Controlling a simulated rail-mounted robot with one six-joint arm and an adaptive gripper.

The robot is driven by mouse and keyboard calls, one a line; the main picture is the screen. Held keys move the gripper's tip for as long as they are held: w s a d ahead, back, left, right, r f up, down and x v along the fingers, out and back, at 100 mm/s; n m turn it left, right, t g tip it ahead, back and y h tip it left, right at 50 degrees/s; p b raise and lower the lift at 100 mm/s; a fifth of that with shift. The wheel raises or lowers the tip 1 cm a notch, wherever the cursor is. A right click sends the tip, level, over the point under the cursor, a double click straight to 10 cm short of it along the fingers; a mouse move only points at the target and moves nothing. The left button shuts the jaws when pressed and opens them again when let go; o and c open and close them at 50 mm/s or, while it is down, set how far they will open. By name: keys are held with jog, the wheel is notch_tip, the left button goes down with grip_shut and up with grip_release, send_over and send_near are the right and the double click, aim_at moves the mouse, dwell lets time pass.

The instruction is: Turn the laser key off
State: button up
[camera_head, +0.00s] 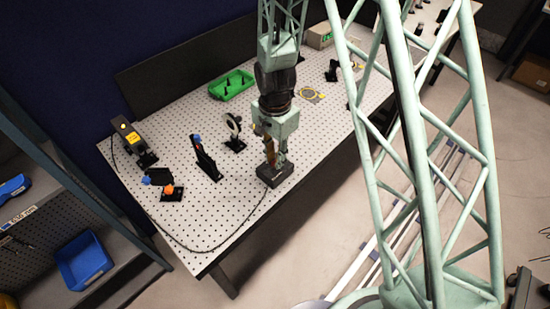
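My gripper (274,163) points down at the front edge of the perforated table (225,215). Its fingertips are right at the top of a small black box (282,177). A black cable runs from this box along the table to the laser-like black unit (130,140) with yellow labels at the back left. No key can be made out; the fingers cover part of the box top. The view is too small to tell whether the fingers are closed on anything or touch the box.
Optical mounts stand left of my gripper: a tall black one (205,158), a round one (234,127) and an orange-knobbed one (170,190). A green tray (231,84) lies behind. A blue bin (82,262) sits on the left shelf. The table front between box and left corner is mostly clear.

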jog(key=shift+f, duration=0.15)
grip_shut()
